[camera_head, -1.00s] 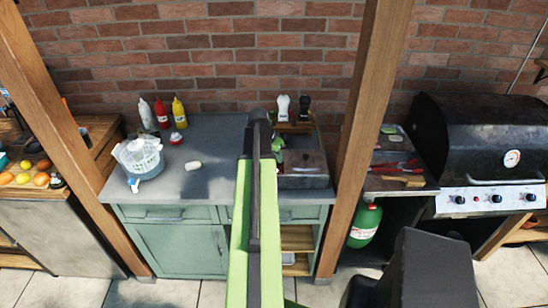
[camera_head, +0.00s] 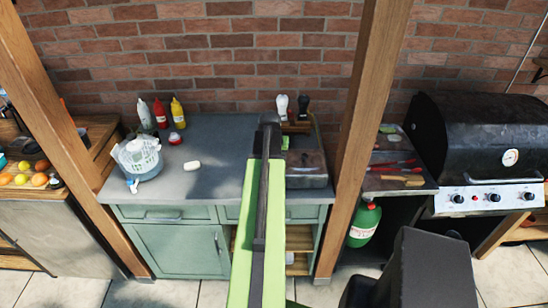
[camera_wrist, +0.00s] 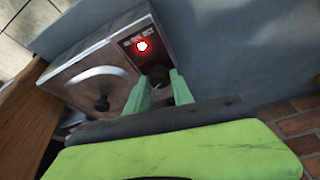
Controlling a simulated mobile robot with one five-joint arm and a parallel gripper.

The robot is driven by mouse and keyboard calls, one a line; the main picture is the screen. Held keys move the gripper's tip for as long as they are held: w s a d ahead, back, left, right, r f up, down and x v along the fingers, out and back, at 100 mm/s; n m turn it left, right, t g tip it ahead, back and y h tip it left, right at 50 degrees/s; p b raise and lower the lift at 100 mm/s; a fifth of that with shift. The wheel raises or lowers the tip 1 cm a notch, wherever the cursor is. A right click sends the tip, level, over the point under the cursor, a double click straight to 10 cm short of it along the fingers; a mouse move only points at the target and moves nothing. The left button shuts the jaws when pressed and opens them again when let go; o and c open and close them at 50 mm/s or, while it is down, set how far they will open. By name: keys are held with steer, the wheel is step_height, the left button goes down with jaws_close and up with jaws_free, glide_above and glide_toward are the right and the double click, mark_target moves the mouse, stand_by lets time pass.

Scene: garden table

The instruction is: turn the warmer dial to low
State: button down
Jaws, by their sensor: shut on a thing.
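The warmer (camera_head: 308,181) is a grey metal box at the right end of the counter, partly hidden behind my arm in the head view. In the wrist view, the warmer (camera_wrist: 75,72) shows a lit red lamp (camera_wrist: 141,45) on a dark label panel. The dark dial (camera_wrist: 158,74) is just below that lamp, between my green fingertips. My gripper (camera_wrist: 160,84) is shut on the dial. The dial's pointer and the label's small lettering are too unclear to read. In the head view my arm hides the dial and most of the gripper.
The grey counter (camera_head: 215,150) holds a white basket in a blue bowl (camera_head: 140,157), a white roll (camera_head: 192,165) and sauce bottles (camera_head: 161,112). Two shakers (camera_head: 282,105) stand behind the warmer. A wooden post (camera_head: 362,140) rises close on the right, before the grill (camera_head: 480,135).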

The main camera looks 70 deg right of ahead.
steer(key=shift+s+d, duration=0.2)
steer(key=c, duration=1.1)
jaws_free()
steer(key=p+v, duration=1.6)
steer(key=v, duration=0.1)
steer(key=shift+a+r, duration=0.15)
steer(key=shift+r, duration=0.05)
